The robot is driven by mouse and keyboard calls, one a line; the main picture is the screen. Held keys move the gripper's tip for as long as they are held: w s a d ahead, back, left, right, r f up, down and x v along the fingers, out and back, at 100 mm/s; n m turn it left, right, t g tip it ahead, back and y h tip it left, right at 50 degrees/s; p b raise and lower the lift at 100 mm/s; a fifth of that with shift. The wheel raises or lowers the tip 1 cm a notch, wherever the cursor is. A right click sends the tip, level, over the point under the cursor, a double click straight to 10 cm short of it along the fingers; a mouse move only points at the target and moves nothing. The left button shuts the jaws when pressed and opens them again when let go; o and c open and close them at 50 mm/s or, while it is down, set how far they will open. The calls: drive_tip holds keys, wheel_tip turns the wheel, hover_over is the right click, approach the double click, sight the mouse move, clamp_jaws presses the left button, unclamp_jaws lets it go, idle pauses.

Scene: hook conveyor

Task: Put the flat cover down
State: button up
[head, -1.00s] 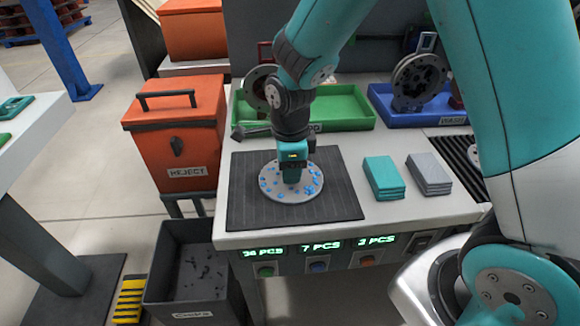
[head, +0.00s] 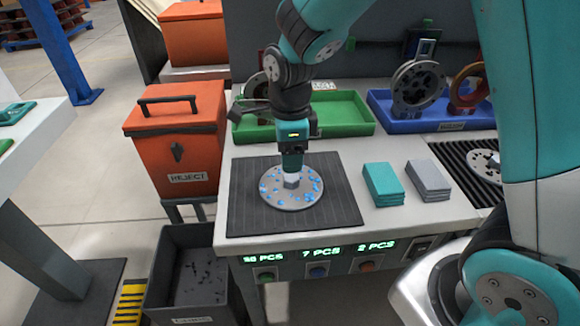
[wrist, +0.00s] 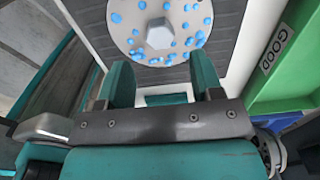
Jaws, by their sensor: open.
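The flat cover (head: 308,197) is a pale grey disc with blue spots and a hexagonal boss in its middle. It lies flat on the dark ribbed mat (head: 253,222) on the bench. In the wrist view the cover (wrist: 190,40) shows at the top, beyond my fingers, with its far edge cut off. My gripper (head: 292,172) is above the cover's hexagonal boss, pointing down. In the wrist view my gripper (wrist: 165,82) has its two teal fingers spread apart with nothing between them, clear of the boss.
A green tray (head: 345,128) marked GOOD and a blue tray (head: 400,126) holding round parts stand behind. An orange REJECT bin (head: 175,135) is to the left. Teal pads (head: 382,181) and grey pads (head: 427,177) lie right of the mat. A dark open bin (head: 195,270) stands below.

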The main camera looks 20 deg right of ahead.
sight(290, 177)
wheel_tip(290, 177, up, 6)
drive_tip(key=s+a+r+n+y, duration=0.2)
drive_tip(key=s+n, duration=0.7)
drive_tip(key=n, duration=0.5)
drive_tip(key=s+a+r+n+y, duration=0.2)
drive_tip(key=s+a+r+n, duration=0.1)
drive_tip(key=s+n, duration=0.7)
drive_tip(key=r+n, duration=0.1)
drive_tip(key=n, duration=0.3)
drive_tip(key=shift+s+r+n, duration=0.25)
drive_tip(key=shift+r+n, duration=0.1)
drive_tip(key=shift+n, duration=0.05)
